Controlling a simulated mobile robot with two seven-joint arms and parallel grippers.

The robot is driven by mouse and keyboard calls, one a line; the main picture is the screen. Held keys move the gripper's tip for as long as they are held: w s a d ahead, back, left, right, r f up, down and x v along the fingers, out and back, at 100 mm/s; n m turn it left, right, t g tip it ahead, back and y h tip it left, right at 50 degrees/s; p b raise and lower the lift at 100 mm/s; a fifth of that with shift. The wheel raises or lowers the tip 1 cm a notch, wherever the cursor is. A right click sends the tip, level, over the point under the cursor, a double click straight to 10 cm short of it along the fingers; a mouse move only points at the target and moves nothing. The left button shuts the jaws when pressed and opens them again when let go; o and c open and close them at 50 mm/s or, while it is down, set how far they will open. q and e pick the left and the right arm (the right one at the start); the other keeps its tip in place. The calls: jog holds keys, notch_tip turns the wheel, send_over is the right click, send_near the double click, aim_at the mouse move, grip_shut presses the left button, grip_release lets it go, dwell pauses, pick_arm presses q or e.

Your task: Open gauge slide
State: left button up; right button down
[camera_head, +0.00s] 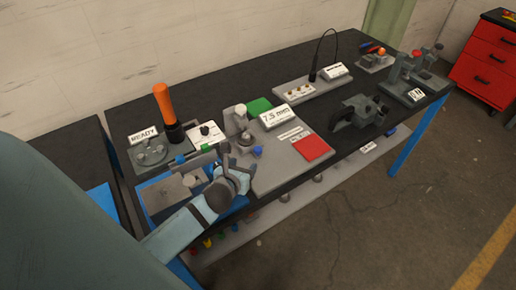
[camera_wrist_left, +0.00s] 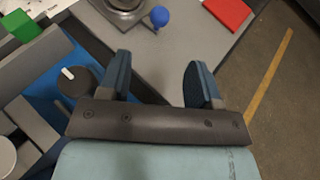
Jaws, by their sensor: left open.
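The gauge station (camera_head: 285,164) is a grey plate with a round steel fixture (camera_head: 244,138), a small blue ball knob (camera_head: 257,151) beside it, and a display reading about 7.5 mm (camera_head: 276,117). A green pad (camera_head: 259,106) lies behind and a red pad (camera_head: 311,148) in front. My left gripper (camera_head: 241,178) is over the plate's near left edge, short of the knob. In the left wrist view the gripper (camera_wrist_left: 157,74) is open and empty. The blue knob (camera_wrist_left: 159,16) and the fixture's base (camera_wrist_left: 125,8) lie beyond its fingertips. I cannot tell how far the slide is open.
Left of the plate are a blue-and-grey fixture (camera_head: 165,200), an orange-handled lever (camera_head: 164,103) and a READY sign (camera_head: 143,136). A dark clamp-like device (camera_head: 358,111) stands to the right. The plate between the knob and red pad is clear.

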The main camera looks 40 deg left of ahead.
aim_at(257, 150)
pick_arm(q)
jog(key=p+x, duration=0.1)
jog(key=x, duration=1.3)
jog(key=shift+d, duration=0.1)
jog(key=shift+r+m, duration=0.1)
jog(key=shift+m, duration=0.2)
jog(key=shift+c, duration=0.5)
grip_shut()
